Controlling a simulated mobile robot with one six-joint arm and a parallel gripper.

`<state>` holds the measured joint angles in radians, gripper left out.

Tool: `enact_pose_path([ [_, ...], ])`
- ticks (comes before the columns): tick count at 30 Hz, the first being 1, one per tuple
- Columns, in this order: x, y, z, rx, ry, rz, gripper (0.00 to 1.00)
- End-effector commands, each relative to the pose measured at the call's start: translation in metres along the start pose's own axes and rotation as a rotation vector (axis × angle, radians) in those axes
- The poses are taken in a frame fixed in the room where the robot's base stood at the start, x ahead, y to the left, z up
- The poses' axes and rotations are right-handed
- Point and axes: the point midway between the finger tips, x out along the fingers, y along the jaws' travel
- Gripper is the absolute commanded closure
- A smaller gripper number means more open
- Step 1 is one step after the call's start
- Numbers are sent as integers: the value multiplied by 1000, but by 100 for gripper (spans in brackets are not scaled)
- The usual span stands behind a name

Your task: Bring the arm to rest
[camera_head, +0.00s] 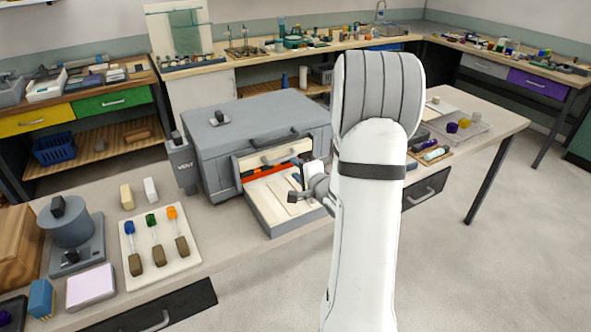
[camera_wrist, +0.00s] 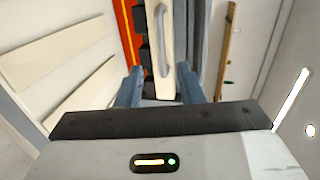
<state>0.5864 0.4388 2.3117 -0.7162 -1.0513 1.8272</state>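My white arm (camera_head: 368,230) reaches over the workbench, and its end hides part of the scene. My gripper (camera_head: 308,183) is just above the right side of the open tray (camera_head: 268,218) of a grey box-shaped unit (camera_head: 255,120). In the wrist view, the two blue fingers of my gripper (camera_wrist: 158,88) stand apart. A cream panel with a grey handle (camera_wrist: 162,40) shows between and beyond them; I cannot tell whether they touch it. Nothing is seen held. An orange-red strip (camera_wrist: 129,35) lies along the tray's inner side, beside pale flat bars (camera_wrist: 50,48).
A white board (camera_head: 160,248) with several coloured-tip tools lies left of the tray. A grey round device (camera_head: 68,225) and a grey "VENT" holder (camera_head: 182,165) stand nearby. A clear tray (camera_head: 460,128) with small coloured pieces is at right. Floor at far right is clear.

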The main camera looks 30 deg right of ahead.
Motion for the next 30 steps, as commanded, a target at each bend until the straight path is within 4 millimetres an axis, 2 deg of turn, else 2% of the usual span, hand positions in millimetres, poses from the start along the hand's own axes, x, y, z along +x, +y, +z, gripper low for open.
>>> enact_pose_path([
  [11,0,-2,1,-14,4,5,66],
  [14,-1,-8,6,-88,23,43,66],
  [17,-6,-19,16,-237,57,126,66],
  [23,-40,-38,48,-601,76,383,66],
  [26,-67,-43,69,-760,31,514,66],
  [30,-115,-44,105,-955,-101,681,66],
])
